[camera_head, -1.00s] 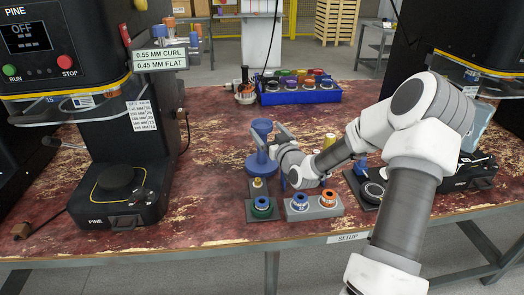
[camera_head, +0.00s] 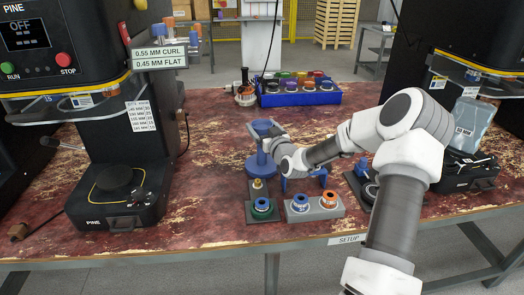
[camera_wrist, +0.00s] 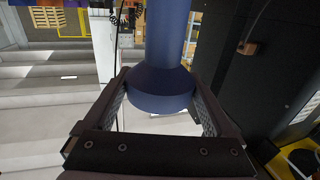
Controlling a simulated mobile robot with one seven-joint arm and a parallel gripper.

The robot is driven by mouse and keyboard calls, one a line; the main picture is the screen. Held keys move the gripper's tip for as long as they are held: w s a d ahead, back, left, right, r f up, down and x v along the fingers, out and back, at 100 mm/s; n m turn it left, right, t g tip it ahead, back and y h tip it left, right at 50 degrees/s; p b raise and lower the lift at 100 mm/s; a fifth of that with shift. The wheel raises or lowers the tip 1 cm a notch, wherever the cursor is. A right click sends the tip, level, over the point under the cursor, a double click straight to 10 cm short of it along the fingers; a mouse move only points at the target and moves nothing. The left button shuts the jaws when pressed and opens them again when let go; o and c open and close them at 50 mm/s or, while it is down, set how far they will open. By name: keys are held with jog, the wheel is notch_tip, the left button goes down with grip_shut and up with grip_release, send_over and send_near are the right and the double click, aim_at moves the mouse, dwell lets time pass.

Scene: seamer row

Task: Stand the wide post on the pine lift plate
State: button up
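A blue post (camera_head: 261,165) with a broad round foot and a flared top stands upright on the table, left of centre. My gripper (camera_head: 262,136) is at its upper part, level with the flared top. In the wrist view the blue post (camera_wrist: 163,80) is between the two fingers of my gripper (camera_wrist: 160,85). The fingers are spread about as wide as its flared end; whether they press on it is unclear. The pine lift plate (camera_head: 116,178) is a black round disc on the base of the left PINE machine, and it is bare.
A blue bin (camera_head: 300,96) of coloured parts is behind. The table between post and left machine is clear.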

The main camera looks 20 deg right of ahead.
grip_shut()
